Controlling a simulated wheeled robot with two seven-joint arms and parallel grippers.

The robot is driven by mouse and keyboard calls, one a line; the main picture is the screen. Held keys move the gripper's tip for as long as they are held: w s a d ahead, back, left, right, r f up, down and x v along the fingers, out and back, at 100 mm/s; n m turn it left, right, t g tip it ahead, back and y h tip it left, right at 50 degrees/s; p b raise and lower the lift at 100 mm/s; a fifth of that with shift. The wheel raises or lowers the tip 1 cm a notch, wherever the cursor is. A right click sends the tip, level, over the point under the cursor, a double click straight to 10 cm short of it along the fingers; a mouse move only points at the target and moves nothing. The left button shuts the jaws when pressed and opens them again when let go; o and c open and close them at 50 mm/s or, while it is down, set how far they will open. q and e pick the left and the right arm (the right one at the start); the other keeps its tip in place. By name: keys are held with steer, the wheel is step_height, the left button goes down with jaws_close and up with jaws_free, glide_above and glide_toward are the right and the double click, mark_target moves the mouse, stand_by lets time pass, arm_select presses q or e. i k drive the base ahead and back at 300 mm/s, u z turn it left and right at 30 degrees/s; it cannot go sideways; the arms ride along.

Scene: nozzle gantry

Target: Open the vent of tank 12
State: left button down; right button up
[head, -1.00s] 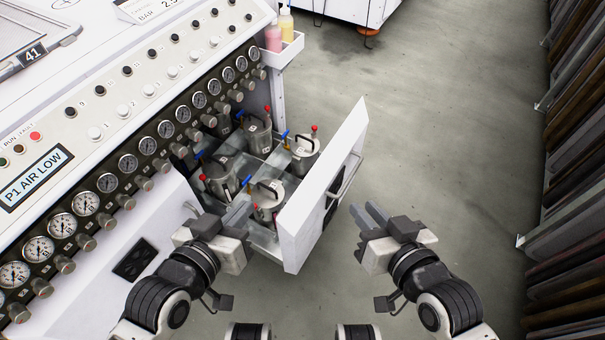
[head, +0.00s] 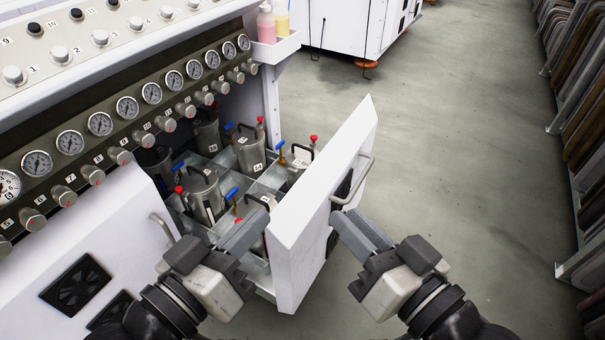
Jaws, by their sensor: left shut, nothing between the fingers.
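An open drawer (head: 302,250) holds several steel tanks with black handles, blue levers and red knobs. The back middle tank (head: 249,153) seems to read 14; I cannot read a 12 on any tank. Another tank (head: 203,192) stands at the left. A front tank (head: 256,203) is largely hidden by my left gripper and the drawer front, its red knob (head: 238,220) just left of the fingers. A further tank (head: 293,176) is partly behind the drawer front. My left gripper (head: 262,219) is shut and empty over the drawer's front-left part. My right gripper (head: 342,219) is outside the drawer front; its finger gap is unclear.
The drawer handle (head: 356,178) sticks out on the right. The gauge panel (head: 100,124) with knobs runs along the left. A bottle shelf (head: 276,47) is behind the drawer. The floor (head: 460,150) to the right is clear up to the racks (head: 590,130).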

mark_target(281, 142)
steer(key=k, duration=0.5)
steer(key=z, duration=1.15)
steer(key=i, duration=2.2)
steer(key=u, duration=1.75)
